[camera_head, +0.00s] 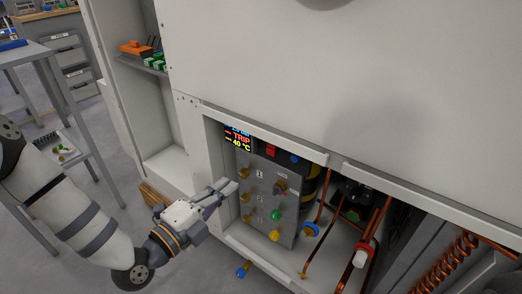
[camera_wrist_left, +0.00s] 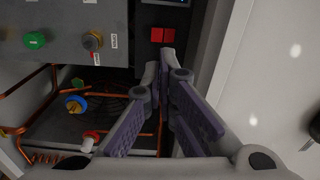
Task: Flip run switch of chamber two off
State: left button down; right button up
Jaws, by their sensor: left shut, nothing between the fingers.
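A grey control panel (camera_head: 262,205) stands in the open lower bay of a white cabinet. Several small brass switches run down its left side, the middle one (camera_head: 246,197) among them; small labels beside them are hard to read, and so are the lever positions. My left gripper (camera_head: 233,187) is shut and empty, its tips in front of the panel's left edge, near the switches. I cannot tell whether it touches one. In the left wrist view the shut fingers (camera_wrist_left: 162,66) point toward a red square pair (camera_wrist_left: 162,35); the brass switch column is not visible there. My right gripper is not in view.
A display (camera_head: 238,138) reads TRIP and -40 °C. The cabinet's lower rim is below.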

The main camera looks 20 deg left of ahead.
aim_at(270, 150)
pick_arm(q)
jog(key=shift+r+m, duration=0.15)
jog(key=shift+m, duration=0.35)
jog(key=b+x, duration=0.2)
jog(key=x, duration=1.1)
jog(key=shift+w+d+b, duration=0.2)
jog(key=shift+w+b, duration=0.1)
jog(key=shift+w, duration=0.1)
